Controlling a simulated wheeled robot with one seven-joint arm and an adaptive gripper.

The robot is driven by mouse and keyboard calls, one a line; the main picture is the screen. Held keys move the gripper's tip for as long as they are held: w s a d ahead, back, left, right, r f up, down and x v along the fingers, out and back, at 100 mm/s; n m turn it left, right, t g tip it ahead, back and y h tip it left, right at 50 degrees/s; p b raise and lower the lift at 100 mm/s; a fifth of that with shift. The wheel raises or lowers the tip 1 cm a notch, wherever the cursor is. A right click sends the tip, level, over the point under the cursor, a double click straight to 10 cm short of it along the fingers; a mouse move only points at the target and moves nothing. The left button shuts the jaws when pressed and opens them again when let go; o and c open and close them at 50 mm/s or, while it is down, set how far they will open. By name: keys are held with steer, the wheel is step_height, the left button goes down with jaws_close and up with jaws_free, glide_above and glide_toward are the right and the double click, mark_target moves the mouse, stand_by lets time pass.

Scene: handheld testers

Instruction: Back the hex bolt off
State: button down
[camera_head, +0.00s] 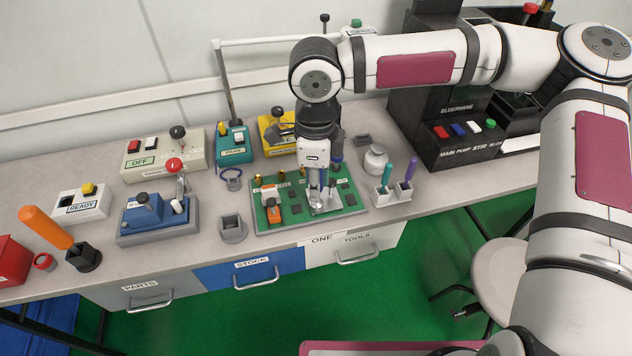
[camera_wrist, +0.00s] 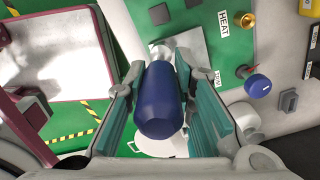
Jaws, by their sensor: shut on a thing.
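My gripper (camera_head: 318,190) points down over the green board (camera_head: 268,226) on the bench. In the wrist view its teal-padded jaws (camera_wrist: 158,105) are shut on the blue handle of a tool (camera_wrist: 160,110), which lies lengthwise between them. The tool's metal end (camera_wrist: 160,52) reaches toward a grey plate (camera_wrist: 190,45) on the board. I cannot make out the hex bolt; the tool and gripper cover that area. Whether the tool's tip touches a bolt cannot be told.
An orange device (camera_head: 272,211) stands at the board's left. A holder (camera_head: 385,196) with a teal tool and a purple tool stands right of the board, near a white jar (camera_head: 375,160). A grey cup (camera_head: 232,230) stands left. Black machine (camera_head: 440,140) is behind right.

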steer(key=shift+a+n+b, duration=0.2)
steer(key=shift+n+b, duration=0.1)
steer(key=shift+b, duration=0.95)
steer(key=shift+d+b, duration=0.25)
steer(key=shift+b, duration=0.8)
steer(key=shift+a+n+b, duration=0.1)
steer(key=shift+n+b, duration=0.4)
steer(key=shift+b, duration=1.25)
steer(key=shift+n+b, duration=0.3)
steer(key=shift+b, duration=0.95)
steer(key=shift+d+r, duration=0.1)
steer(key=shift+d, duration=0.1)
steer(key=shift+r, duration=1.7)
